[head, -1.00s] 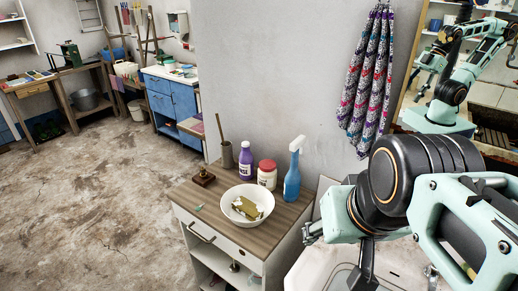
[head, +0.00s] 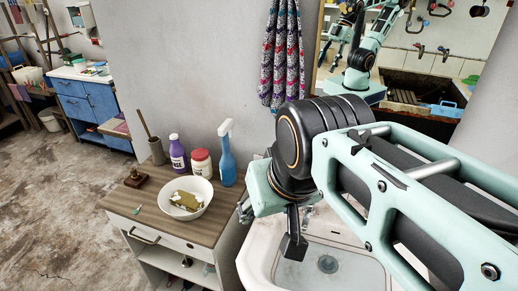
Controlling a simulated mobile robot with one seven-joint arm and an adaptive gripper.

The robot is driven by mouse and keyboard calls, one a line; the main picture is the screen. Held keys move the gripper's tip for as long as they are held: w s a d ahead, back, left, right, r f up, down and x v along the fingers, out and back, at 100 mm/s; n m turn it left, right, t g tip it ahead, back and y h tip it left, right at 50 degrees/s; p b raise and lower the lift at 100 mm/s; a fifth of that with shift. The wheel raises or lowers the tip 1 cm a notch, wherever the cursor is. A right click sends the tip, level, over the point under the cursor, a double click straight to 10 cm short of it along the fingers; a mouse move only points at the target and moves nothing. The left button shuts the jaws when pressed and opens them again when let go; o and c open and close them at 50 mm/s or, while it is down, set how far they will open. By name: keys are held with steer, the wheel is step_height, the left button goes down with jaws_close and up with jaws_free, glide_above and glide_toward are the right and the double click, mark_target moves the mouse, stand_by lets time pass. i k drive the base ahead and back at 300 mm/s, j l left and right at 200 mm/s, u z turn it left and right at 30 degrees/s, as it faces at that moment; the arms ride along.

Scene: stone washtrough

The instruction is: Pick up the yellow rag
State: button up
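A crumpled olive-yellow cloth, which looks like the yellow rag (head: 186,202), lies in a white bowl (head: 168,216) on the wood-topped cabinet left of the sink. Part of it is hidden by the bowl's rim. My gripper (head: 290,246) hangs at the end of my arm, to the right of the bowl, over the sink's near-left part and apart from the rag. I see a dark finger piece pointing down.
Behind the bowl stand a purple bottle (head: 178,153), a white jar with a red lid (head: 201,163) and a blue spray bottle (head: 227,155). A small brown object (head: 135,179) is at the cabinet's left. The white sink (head: 345,262) is right, a patterned towel (head: 283,55) above.

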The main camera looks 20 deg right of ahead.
mark_target(191, 203)
steer(key=j+z, duration=0.25)
steer(key=j, duration=0.85)
steer(key=i+j+z, duration=0.1)
steer(key=j, duration=0.25)
steer(key=i+j+z, duration=0.1)
steer(key=i+j, duration=0.35)
steer(key=j, duration=0.15)
steer(key=i+j, duration=0.15)
steer(key=j, duration=0.15)
steer(key=i+j, duration=0.1)
steer(key=j, duration=0.25)
steer(key=i+j, duration=0.15)
steer(key=j, duration=0.15)
steer(key=l+z, duration=0.25)
steer(key=l, duration=0.4)
